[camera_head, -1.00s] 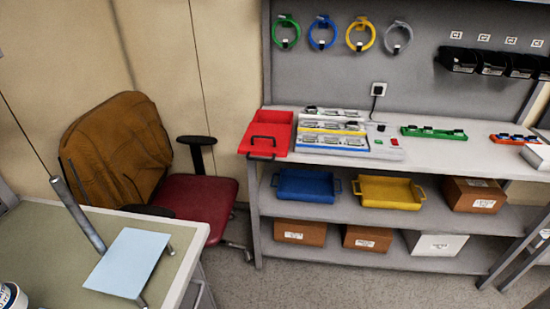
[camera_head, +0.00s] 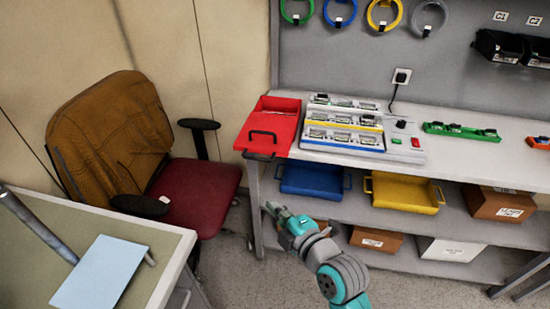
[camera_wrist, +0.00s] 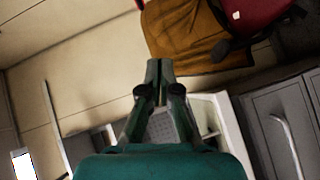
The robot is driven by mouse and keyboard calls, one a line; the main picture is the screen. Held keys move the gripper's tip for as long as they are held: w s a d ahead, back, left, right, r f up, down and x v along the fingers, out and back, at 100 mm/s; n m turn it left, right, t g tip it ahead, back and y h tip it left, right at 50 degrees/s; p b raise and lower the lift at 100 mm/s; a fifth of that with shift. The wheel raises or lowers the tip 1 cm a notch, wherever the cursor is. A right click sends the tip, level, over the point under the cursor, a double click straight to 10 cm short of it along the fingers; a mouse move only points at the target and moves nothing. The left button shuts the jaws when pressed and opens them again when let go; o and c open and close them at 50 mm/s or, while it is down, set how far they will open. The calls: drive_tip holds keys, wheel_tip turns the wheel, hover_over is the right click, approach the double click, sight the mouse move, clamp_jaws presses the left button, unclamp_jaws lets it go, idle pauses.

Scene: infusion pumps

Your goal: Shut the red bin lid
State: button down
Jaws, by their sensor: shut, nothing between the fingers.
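The red bin (camera_head: 294,104) sits at the left end of the bench top in the head view. A flat red panel with a black handle (camera_head: 262,135) is at its near side and reaches the bench's front edge. I take the panel for the lid; a darker recess shows behind it, but its exact position is hard to tell. My gripper (camera_head: 271,209) is in front of the bench, below and apart from the bin. Its fingers are together and empty in the wrist view (camera_wrist: 159,66).
Right of the bin stands a white rack of devices (camera_head: 345,135). A blue tray (camera_head: 310,180) and a yellow tray (camera_head: 403,193) are on the shelf below. A chair with a red seat (camera_head: 197,195) stands left of the bench. A desk (camera_head: 150,250) is at the near left.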

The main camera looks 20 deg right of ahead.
wheel_tip(320, 180, up, 2)
drive_tip(key=w+d+n, duration=0.1)
drive_tip(key=w+d, duration=0.1)
drive_tip(key=w, duration=0.1)
approach(253, 159)
drive_tip(key=w+a, duration=0.3)
drive_tip(key=shift+w+d+f, duration=0.3)
drive_tip(key=shift+w+d, duration=0.2)
drive_tip(key=shift+w, duration=0.25)
drive_tip(key=shift+w+d+f, duration=0.3)
drive_tip(key=shift+w+d, duration=0.2)
drive_tip(key=shift+w, duration=0.25)
drive_tip(key=w+d, duration=0.3)
drive_tip(key=w, duration=0.1)
drive_tip(key=w+d, duration=0.3)
drive_tip(key=w, duration=0.1)
drive_tip(key=w+d, duration=0.3)
drive_tip(key=w, duration=0.1)
drive_tip(key=shift+d+r, duration=0.1)
